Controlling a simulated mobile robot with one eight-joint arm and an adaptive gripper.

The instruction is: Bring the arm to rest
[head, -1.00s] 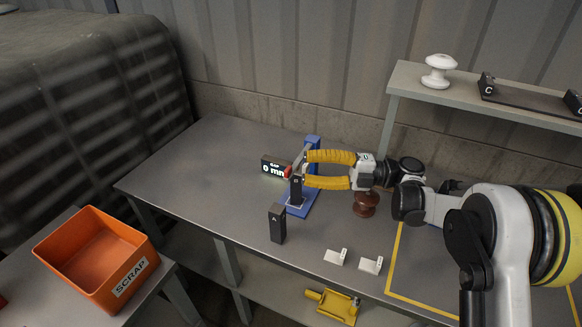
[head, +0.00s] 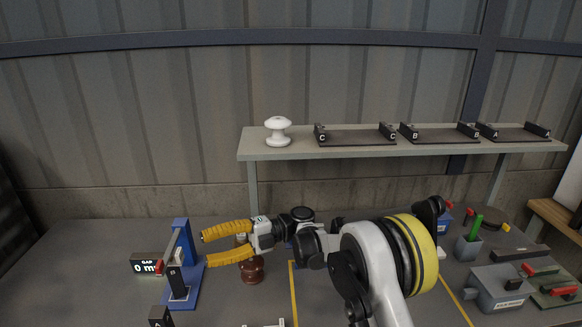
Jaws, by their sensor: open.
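My gripper (head: 204,249) has two yellow-wrapped fingers spread apart, with nothing between them. It points left, toward the blue gauge stand (head: 183,250), and its fingertips are close to the stand's right side. A small display reading "GAP 0 m", its end cut off by the stand, shows as a gap display (head: 146,264) at the stand's left. My arm reaches in from the lower right over the bench. A brown insulator (head: 252,270) stands below and behind the gripper, partly covered by it.
A shelf (head: 245,146) at the back holds a white insulator (head: 278,131) and several lettered black racks (head: 357,138). A grey box (head: 497,289), a cup with a green item (head: 469,246) and red-handled tools (head: 542,271) crowd the bench's right. A black block (head: 160,317) stands at the front left.

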